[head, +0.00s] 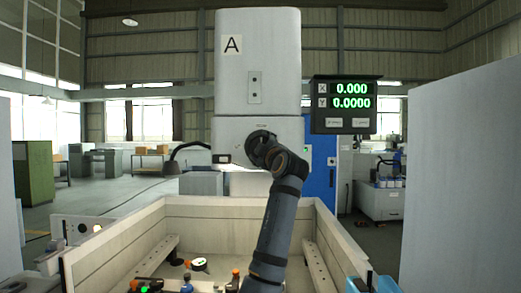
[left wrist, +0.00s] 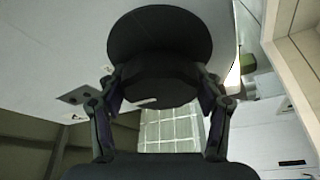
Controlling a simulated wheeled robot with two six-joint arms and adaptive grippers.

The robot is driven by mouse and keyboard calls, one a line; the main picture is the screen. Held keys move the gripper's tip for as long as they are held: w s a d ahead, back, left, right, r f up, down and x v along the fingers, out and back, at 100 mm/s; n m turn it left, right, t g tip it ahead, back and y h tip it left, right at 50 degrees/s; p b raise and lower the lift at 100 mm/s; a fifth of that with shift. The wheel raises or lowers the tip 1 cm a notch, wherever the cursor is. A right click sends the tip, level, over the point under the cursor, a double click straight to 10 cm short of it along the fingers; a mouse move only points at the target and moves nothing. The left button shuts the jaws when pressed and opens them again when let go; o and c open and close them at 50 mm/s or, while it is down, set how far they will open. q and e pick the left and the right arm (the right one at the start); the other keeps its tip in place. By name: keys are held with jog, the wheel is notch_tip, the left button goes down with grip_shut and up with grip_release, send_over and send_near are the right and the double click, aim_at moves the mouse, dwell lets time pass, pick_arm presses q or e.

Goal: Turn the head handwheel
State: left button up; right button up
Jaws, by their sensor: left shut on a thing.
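The head handwheel (head: 257,141) is a black round knob on the front of the grey machine head (head: 257,60) marked A, low on its lower block. My left gripper (head: 268,153) is at the handwheel, its arm rising from the bottom of the head view and covering part of it. In the left wrist view the handwheel (left wrist: 160,34) shows as a wide black disc with a narrower hub. My left gripper (left wrist: 160,82) has one finger on each side of that hub and is shut on it. My right gripper is not in view.
A display (head: 343,104) reading X 0.000 and Y 0.0000 hangs right of the machine head. A pale open tank (head: 225,209) lies below, with small clamps and fittings (head: 198,264) inside. Large grey panels (head: 462,180) stand at the right side.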

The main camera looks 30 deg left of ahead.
pick_arm(q)
jog(key=shift+n, duration=0.4)
jog(key=o, duration=1.2)
jog(key=v, duration=1.2)
jog(key=shift+w+d+r, duration=0.1)
